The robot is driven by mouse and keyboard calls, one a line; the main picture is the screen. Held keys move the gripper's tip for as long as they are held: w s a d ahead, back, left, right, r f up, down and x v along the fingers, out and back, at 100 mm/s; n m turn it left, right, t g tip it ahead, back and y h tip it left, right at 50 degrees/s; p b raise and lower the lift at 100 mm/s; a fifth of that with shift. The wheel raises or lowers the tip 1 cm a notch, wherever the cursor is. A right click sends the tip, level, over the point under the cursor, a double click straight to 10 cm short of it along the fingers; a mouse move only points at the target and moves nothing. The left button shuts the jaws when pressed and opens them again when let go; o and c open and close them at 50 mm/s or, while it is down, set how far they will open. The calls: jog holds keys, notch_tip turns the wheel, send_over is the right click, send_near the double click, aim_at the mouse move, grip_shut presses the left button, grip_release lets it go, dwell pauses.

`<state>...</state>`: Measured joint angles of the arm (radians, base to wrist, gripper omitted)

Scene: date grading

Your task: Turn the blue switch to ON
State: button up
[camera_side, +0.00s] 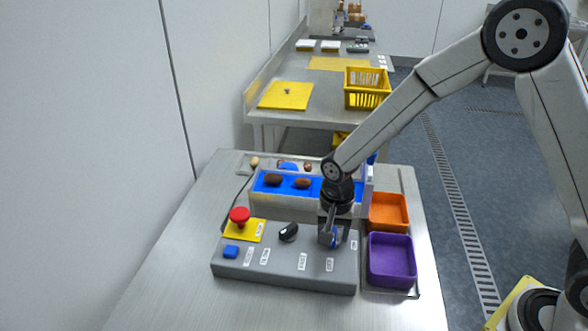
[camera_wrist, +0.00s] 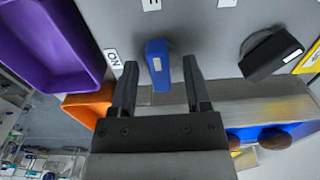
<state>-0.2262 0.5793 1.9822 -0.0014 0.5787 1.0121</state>
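The blue switch (camera_wrist: 158,76) is a bar-shaped knob with a small white mark, on the grey control panel (camera_wrist: 200,30). In the wrist view an ON label (camera_wrist: 113,58) sits to its left, and the knob points neither at it nor along it. My gripper (camera_wrist: 160,64) is open, with one finger on each side of the knob and a visible gap on both sides. In the side view my gripper (camera_side: 333,240) is down at the right part of the panel (camera_side: 284,277), hiding most of the blue switch.
A black knob (camera_side: 288,232), a blue button (camera_side: 231,252) and a red emergency button (camera_side: 239,215) are on or beside the panel's left. A conveyor with a blue belt (camera_side: 321,189) holding dates stands behind. Purple (camera_side: 392,284) and orange (camera_side: 389,225) bins stand at right.

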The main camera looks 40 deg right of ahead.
grip_shut()
